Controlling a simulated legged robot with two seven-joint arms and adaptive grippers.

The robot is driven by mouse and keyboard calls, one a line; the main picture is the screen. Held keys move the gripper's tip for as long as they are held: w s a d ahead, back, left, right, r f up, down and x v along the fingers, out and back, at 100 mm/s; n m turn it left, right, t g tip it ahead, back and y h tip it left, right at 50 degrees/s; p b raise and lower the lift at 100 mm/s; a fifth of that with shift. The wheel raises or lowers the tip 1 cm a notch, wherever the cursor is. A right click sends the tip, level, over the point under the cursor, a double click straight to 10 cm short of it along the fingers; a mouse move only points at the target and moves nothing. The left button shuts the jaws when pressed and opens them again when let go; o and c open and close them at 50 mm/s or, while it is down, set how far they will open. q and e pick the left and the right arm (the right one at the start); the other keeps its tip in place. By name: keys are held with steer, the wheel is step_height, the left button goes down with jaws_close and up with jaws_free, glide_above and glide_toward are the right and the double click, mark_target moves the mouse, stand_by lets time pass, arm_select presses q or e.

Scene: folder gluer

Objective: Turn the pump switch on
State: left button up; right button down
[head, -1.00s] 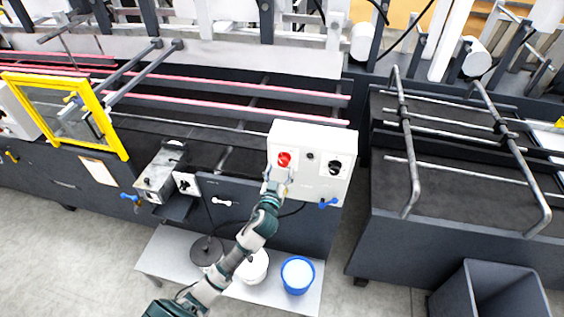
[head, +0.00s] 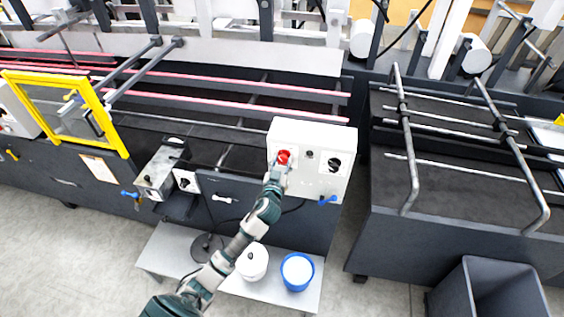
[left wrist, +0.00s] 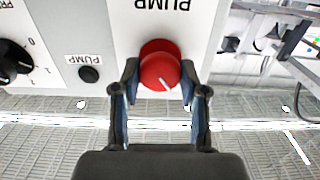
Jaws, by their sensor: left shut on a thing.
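The pump switch is a round red knob (head: 283,155) on the left of a white control box (head: 312,187) in the head view. In the left wrist view the red knob (left wrist: 159,62) shows large under an upside-down "PUMP" label. A white mark on its face points down and to the right. My left gripper (head: 279,168) is at the knob. In the left wrist view its two fingers (left wrist: 159,84) stand on either side of the knob and are shut on it. My right gripper is not in view.
A black dial (head: 335,166) and a small black button (head: 310,155) sit on the same box, right of the knob. A blue-handled valve (head: 328,200) is at its lower edge. A white pot (head: 252,262) and a blue bucket (head: 297,271) stand on a low shelf below.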

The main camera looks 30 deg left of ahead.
arm_select(q)
steer(key=m+p, duration=0.1)
steer(key=m, duration=0.3)
steer(key=shift+m+p, duration=0.3)
steer(key=m+p, duration=0.1)
steer(key=m, duration=0.2)
steer(key=shift+d+m, duration=0.1)
steer(key=shift+m, duration=0.2)
steer(key=m, duration=0.2)
steer(key=shift+m+p, duration=0.3)
steer(key=shift+d+f+m, duration=0.1)
steer(key=shift+f+m, duration=0.1)
steer(key=shift+m, duration=1.3)
steer(key=shift+f, duration=0.1)
steer(key=o, duration=1)
steer(key=shift+o, duration=0.5)
steer(key=shift+w, duration=0.1)
